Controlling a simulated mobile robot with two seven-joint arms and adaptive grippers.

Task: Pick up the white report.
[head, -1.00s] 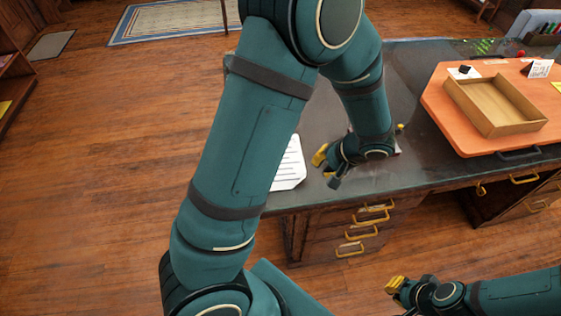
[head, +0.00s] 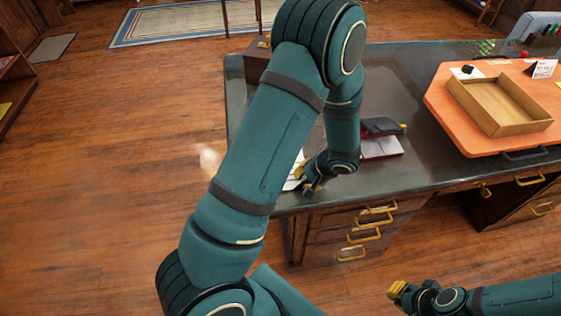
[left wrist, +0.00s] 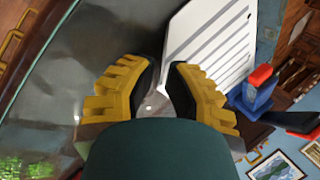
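The white report (left wrist: 212,40) is a white sheet with dark lines, lying at the desk's near left edge in the left wrist view. In the head view only a sliver of the report (head: 292,183) shows; my left arm hides the rest. My left gripper (head: 303,180) is low over the desk beside the report. Its yellow fingers (left wrist: 158,75) stand apart in the left wrist view, with the report's near corner in line with the gap. I cannot tell whether they touch it. My right gripper (head: 395,290) is away from the desk, its finger opening unclear.
A dark-covered item (head: 381,126) and a pale, red-edged book (head: 382,148) lie right of my left gripper. An orange board (head: 452,122) carries an open cardboard box (head: 500,122). The dark desk top (head: 400,82) has bare space behind the dark-covered item.

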